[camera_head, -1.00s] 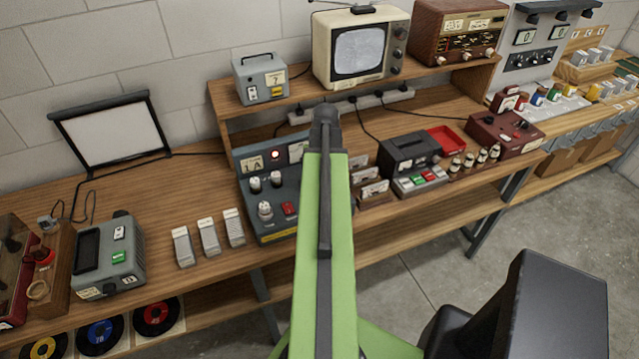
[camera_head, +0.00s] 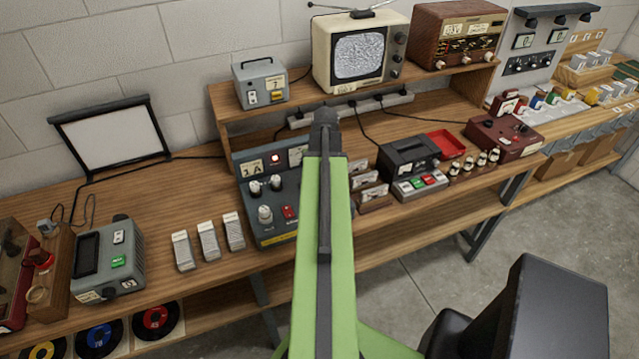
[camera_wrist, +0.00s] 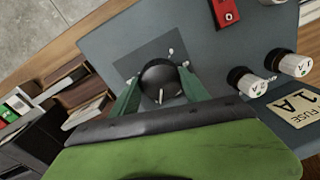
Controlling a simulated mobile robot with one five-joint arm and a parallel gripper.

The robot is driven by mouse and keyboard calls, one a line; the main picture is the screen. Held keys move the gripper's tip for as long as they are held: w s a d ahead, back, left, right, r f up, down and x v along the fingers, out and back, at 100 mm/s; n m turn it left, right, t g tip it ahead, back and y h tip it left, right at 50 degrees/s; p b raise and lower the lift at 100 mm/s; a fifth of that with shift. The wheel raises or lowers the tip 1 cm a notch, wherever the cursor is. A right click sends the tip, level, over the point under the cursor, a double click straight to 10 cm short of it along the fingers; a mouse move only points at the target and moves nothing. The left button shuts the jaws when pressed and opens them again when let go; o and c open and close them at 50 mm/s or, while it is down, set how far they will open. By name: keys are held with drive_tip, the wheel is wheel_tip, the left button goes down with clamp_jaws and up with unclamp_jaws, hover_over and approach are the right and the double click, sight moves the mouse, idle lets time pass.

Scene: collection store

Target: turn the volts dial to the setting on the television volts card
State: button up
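In the wrist view a dark round dial (camera_wrist: 160,84) with a pale pointer mark sits on the grey panel of the supply unit (camera_wrist: 190,35). I take it as the volts dial; no volts lettering is readable. The fingers of my gripper (camera_wrist: 160,74) lie along both sides of the dial and appear closed against it. In the head view my arm hides the dial and gripper. The grey unit (camera_head: 262,232) shows left of my arm. The television (camera_head: 360,52) stands on the shelf with speckled static on its screen. Small cards (camera_head: 368,180) stand right of my arm, too small to read.
White knobs (camera_wrist: 243,82) and a red switch (camera_wrist: 224,12) are near my gripper on the panel. A black device (camera_head: 408,152) and a red tray (camera_head: 446,141) stand to the right.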

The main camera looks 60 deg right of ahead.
drive_tip(key=o, duration=0.4)
drive_tip(key=shift+o, duration=0.2)
drive_tip(key=shift+r, duration=0.1)
wheel_tip(320, 180, up, 17)
drive_tip(key=s+p, duration=0.1)
drive_tip(key=p, duration=1.6)
drive_tip(key=shift+d, duration=0.4)
